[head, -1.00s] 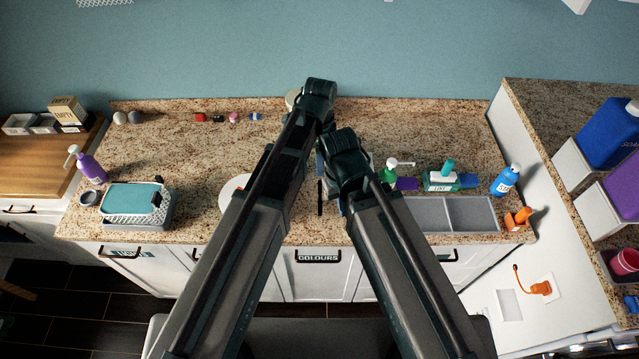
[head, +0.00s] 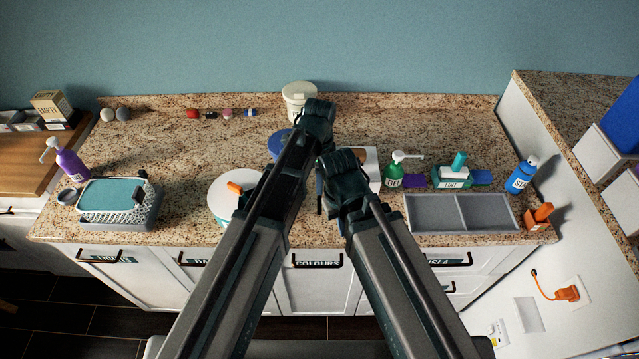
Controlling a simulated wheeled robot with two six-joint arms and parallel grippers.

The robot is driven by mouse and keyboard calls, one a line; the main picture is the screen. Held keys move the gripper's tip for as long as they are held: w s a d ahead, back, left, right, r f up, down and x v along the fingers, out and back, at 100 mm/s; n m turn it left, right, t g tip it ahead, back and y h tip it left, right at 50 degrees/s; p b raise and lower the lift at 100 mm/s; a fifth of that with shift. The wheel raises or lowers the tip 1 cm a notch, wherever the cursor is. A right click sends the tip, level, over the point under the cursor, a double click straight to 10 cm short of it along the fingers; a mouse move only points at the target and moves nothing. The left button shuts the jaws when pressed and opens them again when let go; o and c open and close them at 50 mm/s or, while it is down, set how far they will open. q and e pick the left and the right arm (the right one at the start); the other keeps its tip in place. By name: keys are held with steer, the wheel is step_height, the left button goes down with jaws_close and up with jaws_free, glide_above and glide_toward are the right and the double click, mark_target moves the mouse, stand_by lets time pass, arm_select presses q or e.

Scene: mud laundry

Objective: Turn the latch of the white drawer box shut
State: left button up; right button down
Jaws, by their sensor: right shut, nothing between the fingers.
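A pale box (head: 373,160), perhaps the white drawer box, shows only in part behind my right wrist on the counter. Its front and any latch are hidden by my arm, so I cannot tell how the latch stands. My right gripper (head: 325,205) points down just left of and in front of this box. It is shut and empty, and its tips are hard to make out. My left gripper (head: 325,146) is mostly hidden beneath its own wrist, above the middle of the counter, and its jaws cannot be made out.
A white round container (head: 224,192) with an orange piece on top stands left of my arms. A white tub (head: 298,97) and a blue disc (head: 279,142) are behind. A green pump bottle (head: 393,172) and a grey divided tray (head: 440,222) are at right. The counter's left-centre is clear.

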arm_select(q)
steer(key=shift+f, duration=0.15)
steer(key=shift+c, duration=0.3)
jaws_close()
steer(key=shift+n, duration=0.3)
steer(key=n, duration=0.3)
steer(key=shift+n, duration=0.3)
steer(key=n, duration=0.4)
steer(key=shift+n, duration=0.3)
steer(key=n, duration=0.4)
steer(key=shift+n, duration=2.5)
